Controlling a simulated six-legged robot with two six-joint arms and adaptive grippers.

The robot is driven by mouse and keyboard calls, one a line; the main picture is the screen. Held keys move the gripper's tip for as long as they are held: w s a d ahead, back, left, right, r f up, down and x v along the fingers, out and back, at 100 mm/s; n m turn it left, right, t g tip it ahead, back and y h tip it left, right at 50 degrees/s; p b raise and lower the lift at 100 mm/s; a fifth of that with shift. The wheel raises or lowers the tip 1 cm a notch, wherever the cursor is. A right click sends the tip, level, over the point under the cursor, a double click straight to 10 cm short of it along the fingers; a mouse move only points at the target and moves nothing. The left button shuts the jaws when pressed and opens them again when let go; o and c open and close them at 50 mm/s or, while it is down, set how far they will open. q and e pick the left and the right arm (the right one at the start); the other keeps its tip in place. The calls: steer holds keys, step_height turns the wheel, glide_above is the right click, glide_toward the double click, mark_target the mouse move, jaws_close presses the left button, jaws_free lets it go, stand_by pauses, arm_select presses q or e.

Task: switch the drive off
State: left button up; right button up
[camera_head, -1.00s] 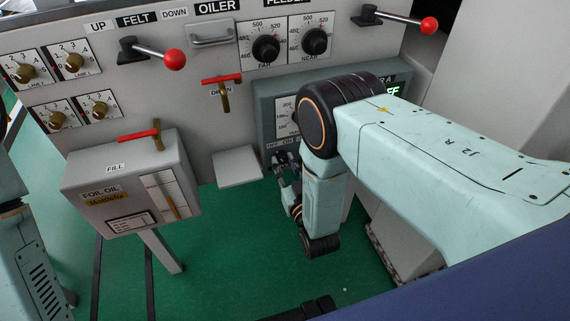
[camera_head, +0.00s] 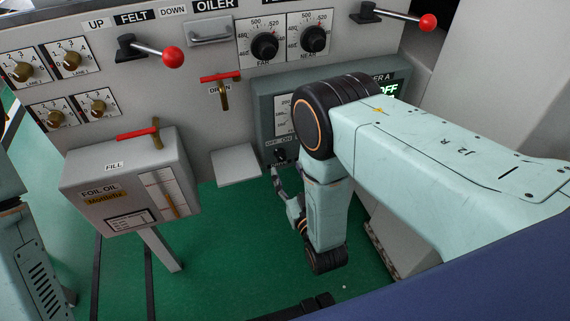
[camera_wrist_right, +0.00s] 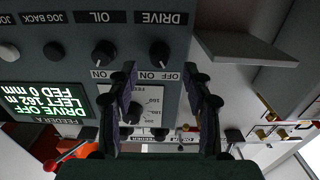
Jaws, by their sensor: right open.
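The grey-green feeder panel (camera_head: 262,100) is on the machine front, partly hidden by my right arm. In the right wrist view, which is upside down, the black DRIVE knob (camera_wrist_right: 160,53) sits beside OFF and ON labels. I cannot tell exactly where its pointer is. The lit display (camera_wrist_right: 45,110) reads DRIVE OFF, LEFT 162 m, FED 0 mm. My right gripper (camera_wrist_right: 160,72) is open and empty, its fingers apart on either side of the knob in the picture. In the head view the right gripper (camera_head: 277,180) is just below the panel's knob. My left gripper is out of view.
The OIL knob (camera_wrist_right: 105,53) and jog buttons are beside the DRIVE knob. A grey ledge (camera_head: 236,167) juts out left of the right gripper. The foil oil box (camera_head: 130,185) stands further left. Green floor (camera_head: 225,255) is open below.

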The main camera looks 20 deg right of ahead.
steer(key=s, duration=0.3)
steer(key=shift+s, duration=0.25)
